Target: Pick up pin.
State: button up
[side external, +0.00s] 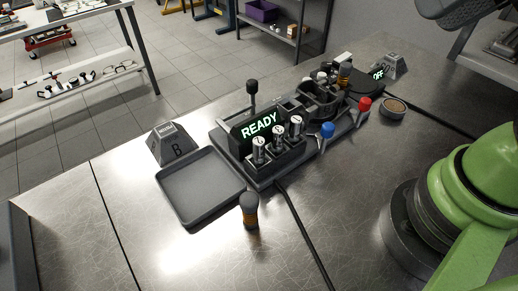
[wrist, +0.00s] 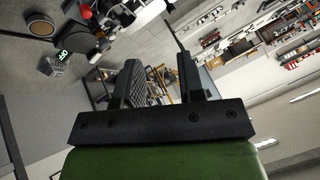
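I cannot make out for certain which part is the pin. Several small metallic cylinders (side external: 278,141) stand upright in a dark holder (side external: 290,160) under a lit READY display (side external: 259,126). A short upright piece with a dark top and an orange-brown lower part (side external: 250,211) stands alone on the metal table in front of the holder. My gripper (wrist: 160,68) shows in the wrist view with its two dark fingers apart and nothing visible between them. It faces out over the room, away from these parts. The side view does not show it.
An empty grey tray (side external: 201,187) lies left of the holder, near a dark block marked B (side external: 172,147). The front table is mostly clear.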

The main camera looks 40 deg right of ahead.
jog(key=n+g+h, duration=0.2)
jog(key=n+g, duration=0.5)
jog(key=n, duration=1.8)
send_over(258, 141)
jog(key=f, duration=1.5)
jog(key=shift+w+d, duration=0.2)
jog(key=shift+d, duration=0.2)
notch_tip(258, 141, down, 4)
jog(key=shift+f, duration=0.25)
jog(key=f, duration=0.5)
jog(key=shift+s+a+f, duration=0.25)
jog(key=shift+a+f, duration=0.1)
jog(key=shift+a, duration=0.05)
jog(key=shift+c, duration=0.3)
grip_shut()
